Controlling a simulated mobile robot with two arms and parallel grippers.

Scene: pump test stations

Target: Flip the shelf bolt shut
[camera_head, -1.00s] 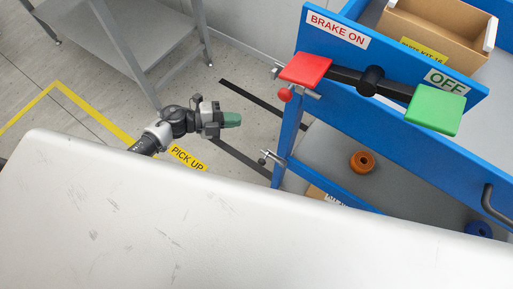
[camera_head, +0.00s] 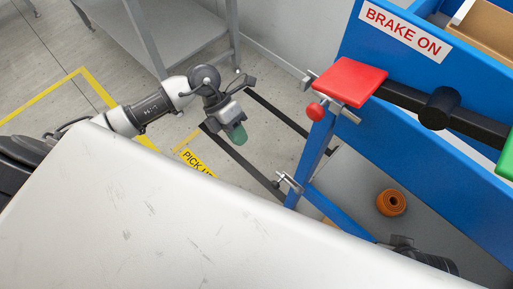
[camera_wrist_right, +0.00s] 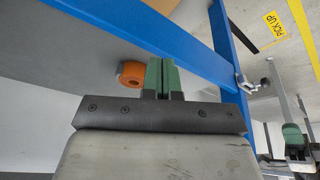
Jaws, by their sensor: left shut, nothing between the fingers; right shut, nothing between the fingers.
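The silver shelf bolt (camera_head: 289,183) sits on the blue cart's corner post at the lower shelf. It also shows in the right wrist view (camera_wrist_right: 244,83) beside the blue frame; I cannot tell its position. My left gripper (camera_head: 238,135), with green fingertips, is shut and empty, above the floor left of the post and apart from the bolt. It also shows at the right of the right wrist view (camera_wrist_right: 294,138). My right gripper (camera_wrist_right: 163,76) is shut and empty, over the lower shelf; in the head view only part of its dark arm shows.
An upper bolt with a red knob (camera_head: 317,111) is under the red pedal (camera_head: 349,82) labelled BRAKE ON. An orange ring (camera_head: 391,202) lies on the lower shelf (camera_head: 350,180). A grey table (camera_head: 170,50) stands at the back left. Open floor lies between.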

